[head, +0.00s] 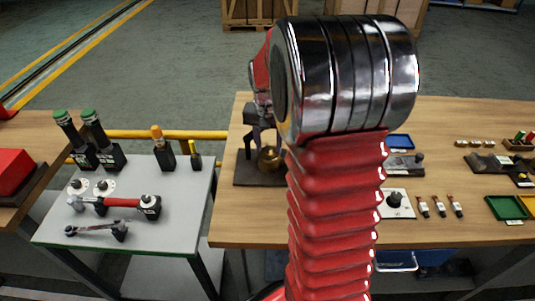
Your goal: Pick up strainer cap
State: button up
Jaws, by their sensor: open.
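A brass rounded part (269,159), which may be the strainer cap, sits on a dark base plate (246,174) at the left of the wooden bench. My gripper (262,142) shows partly as a dark shape just above the brass part, left of my arm. It is open. I cannot tell whether its fingers touch the brass part or are around it. My red bellows arm and its chrome joint hide the right side of this spot.
The wooden bench (245,225) has a free front left area. At right are a black knob on a white plate (397,203), small tubes (440,206) and a green tray (505,208).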

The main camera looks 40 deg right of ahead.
aim_at(269, 149)
jog(key=shift+c, duration=0.4)
grip_shut()
jog(key=shift+r, duration=0.15)
notch_tip(269, 149, up, 10)
dwell(0.6)
dwell(0.4)
